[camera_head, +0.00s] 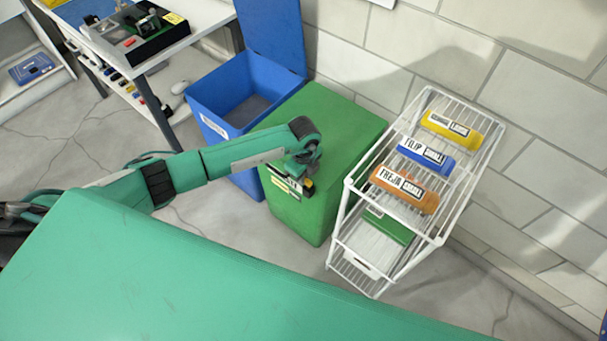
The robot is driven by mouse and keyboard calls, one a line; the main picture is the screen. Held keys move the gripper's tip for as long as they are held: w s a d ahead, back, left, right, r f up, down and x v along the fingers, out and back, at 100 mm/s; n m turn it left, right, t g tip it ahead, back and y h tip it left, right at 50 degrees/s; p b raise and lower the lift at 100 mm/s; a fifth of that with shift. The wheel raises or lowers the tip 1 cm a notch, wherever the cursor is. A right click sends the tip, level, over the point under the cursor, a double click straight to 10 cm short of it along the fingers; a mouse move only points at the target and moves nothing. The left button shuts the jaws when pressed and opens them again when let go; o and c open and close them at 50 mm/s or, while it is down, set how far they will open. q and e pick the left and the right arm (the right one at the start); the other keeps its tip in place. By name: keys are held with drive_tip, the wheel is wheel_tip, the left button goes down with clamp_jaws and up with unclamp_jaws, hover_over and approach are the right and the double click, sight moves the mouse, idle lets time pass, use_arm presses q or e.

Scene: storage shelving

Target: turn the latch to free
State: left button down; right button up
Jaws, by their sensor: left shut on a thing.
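A green bin (335,145) with its lid down stands on the floor in the middle of the view. Its front carries a pale label (281,184) near the top edge. My left gripper (304,186) reaches down over the bin's front top edge, beside the label. It is shut on the latch at the front of the bin. The latch is small and mostly hidden by the gripper, so its exact angle cannot be told. My right gripper is out of view.
An open blue bin (215,90) with its lid raised stands to the left. A white wire rack (346,215) with yellow (463,131), blue (425,154) and orange (404,190) labelled bottles stands close on the right. A workbench (180,42) is at the upper left.

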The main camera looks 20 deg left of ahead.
use_arm(q)
drive_tip(key=c, duration=1.4)
unclamp_jaws()
wheel_tip(320, 180, up, 14)
drive_tip(key=shift+b, duration=0.3)
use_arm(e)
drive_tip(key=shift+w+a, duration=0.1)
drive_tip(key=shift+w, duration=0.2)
use_arm(q)
drive_tip(key=shift+f, duration=0.1)
